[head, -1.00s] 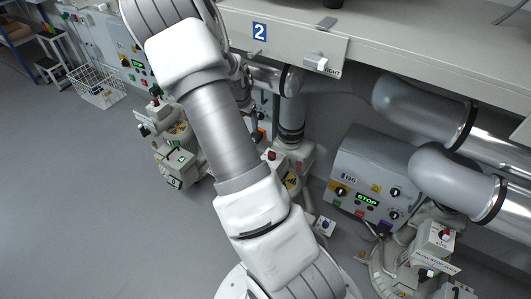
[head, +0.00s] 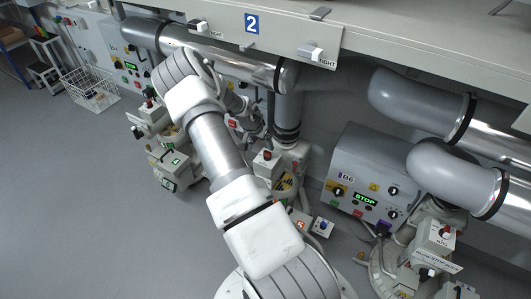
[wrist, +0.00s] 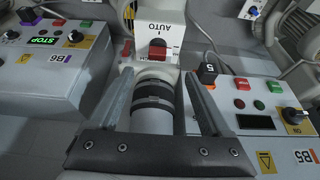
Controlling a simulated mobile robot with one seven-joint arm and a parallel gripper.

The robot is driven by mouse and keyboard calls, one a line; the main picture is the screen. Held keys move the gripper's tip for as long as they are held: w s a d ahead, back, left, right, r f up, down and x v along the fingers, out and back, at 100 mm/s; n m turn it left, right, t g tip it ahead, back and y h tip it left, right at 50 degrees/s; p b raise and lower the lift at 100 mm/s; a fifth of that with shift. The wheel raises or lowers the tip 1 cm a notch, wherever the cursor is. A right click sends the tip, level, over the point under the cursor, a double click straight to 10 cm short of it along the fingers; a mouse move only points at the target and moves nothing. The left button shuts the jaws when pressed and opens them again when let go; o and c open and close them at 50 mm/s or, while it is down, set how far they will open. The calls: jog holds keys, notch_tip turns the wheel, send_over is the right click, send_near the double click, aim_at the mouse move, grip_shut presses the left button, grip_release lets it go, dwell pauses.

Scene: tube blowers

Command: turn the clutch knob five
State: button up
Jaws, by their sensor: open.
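The B6 box (head: 372,165) with a lit STOP display stands right of my arm, under the bench (head: 420,45). Thick grey pipes (head: 455,170) jut out at the right. A panel marked 2 (head: 228,32) hangs above. Open floor (head: 90,220) lies to the left.

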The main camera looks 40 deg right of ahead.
aim_at(266, 152)
jog(key=b+x, duration=0.1)
jog(key=x, duration=0.7)
grip_shut()
dwell(0.3)
